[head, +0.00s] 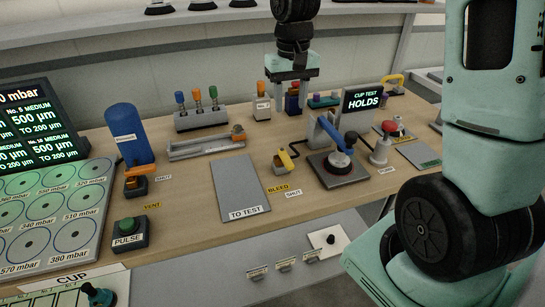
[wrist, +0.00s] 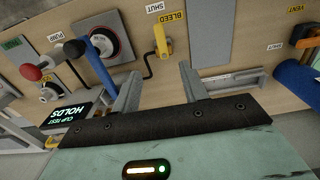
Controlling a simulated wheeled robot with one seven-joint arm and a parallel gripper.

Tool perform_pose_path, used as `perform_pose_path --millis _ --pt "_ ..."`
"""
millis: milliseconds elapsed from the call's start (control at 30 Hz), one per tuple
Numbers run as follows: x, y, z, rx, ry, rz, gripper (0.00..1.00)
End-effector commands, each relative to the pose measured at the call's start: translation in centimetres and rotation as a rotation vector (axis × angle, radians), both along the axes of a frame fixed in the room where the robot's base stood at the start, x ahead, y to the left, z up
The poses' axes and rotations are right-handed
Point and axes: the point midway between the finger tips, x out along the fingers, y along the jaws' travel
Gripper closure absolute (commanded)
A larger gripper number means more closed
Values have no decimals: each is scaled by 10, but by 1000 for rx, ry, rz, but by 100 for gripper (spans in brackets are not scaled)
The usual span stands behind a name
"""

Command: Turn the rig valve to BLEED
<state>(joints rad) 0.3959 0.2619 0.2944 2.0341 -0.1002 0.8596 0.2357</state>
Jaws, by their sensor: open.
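The rig valve (head: 286,161) has a yellow lever on a small body and sits on the bench behind the BLEED (head: 278,189) and SHUT (head: 293,194) labels. Which label the lever points to is hard to tell. In the wrist view the yellow lever (wrist: 160,40) shows just beyond the fingertips, near the BLEED label (wrist: 171,16) and the SHUT label (wrist: 155,7). My gripper (head: 290,108) is open and empty, above and behind the valve in the head view. Its two fingers (wrist: 157,75) are apart from the lever in the wrist view.
A blue-handled cup rig (head: 338,165) stands just right of the valve, beside a display reading HOLDS (head: 363,99). A grey TO TEST plate (head: 243,187) lies to the left. An orange lever valve (head: 135,180) by VENT and a red-knobbed PUMP (head: 382,145) stand farther off.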

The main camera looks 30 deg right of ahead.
Motion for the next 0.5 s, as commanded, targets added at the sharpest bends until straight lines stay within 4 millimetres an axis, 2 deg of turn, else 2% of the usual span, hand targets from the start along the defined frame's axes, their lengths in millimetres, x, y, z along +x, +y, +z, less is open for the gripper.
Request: perform_pose_path --millis 167,500 --pt "0 0 -19 1 4 -1 56" --pt "-2 1 -89 3 6 2 56"
